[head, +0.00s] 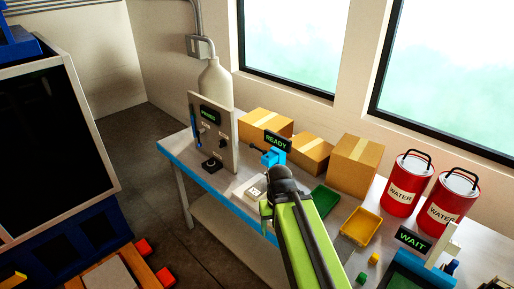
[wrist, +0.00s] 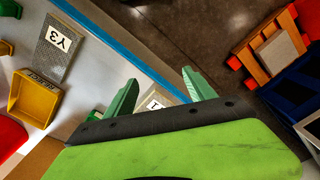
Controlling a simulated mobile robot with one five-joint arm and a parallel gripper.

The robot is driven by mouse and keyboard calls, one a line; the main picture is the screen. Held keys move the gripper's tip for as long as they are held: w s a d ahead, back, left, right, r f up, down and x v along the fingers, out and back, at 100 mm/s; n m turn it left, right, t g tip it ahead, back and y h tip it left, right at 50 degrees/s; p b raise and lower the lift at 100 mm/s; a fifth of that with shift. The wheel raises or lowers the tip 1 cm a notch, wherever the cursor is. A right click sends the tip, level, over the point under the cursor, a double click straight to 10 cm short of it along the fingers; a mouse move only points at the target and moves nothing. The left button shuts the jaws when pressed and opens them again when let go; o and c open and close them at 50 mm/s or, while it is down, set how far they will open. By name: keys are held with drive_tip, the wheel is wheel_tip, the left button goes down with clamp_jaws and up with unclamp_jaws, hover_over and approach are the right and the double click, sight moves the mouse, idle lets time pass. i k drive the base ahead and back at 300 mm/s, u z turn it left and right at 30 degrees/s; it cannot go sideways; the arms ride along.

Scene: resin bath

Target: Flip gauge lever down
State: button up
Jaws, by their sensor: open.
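An upright grey panel (head: 222,143) stands at the far left end of the table, with a lit green sign, a blue handle (head: 197,118) on its left part and small dark controls. I cannot tell which of these is the gauge lever. A black knob-like part (head: 212,164) sits at its foot. My gripper (wrist: 160,84) is open in the wrist view, its two green fingers apart over the table edge. A pale labelled plate (wrist: 157,101) shows between and beyond them, partly hidden. The panel is out of the wrist view.
A blue device (head: 271,158) with a READY sign stands between the panel and my arm. Cardboard boxes (head: 355,162), red water cans (head: 408,185), a yellow tray (head: 361,227) and a WAIT sign (head: 413,240) fill the right. A grey bottle (head: 215,82) stands behind the panel.

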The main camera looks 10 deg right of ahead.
sight(252, 146)
drive_tip(key=u, duration=0.6)
drive_tip(key=i, duration=0.35)
drive_tip(key=u, duration=0.3)
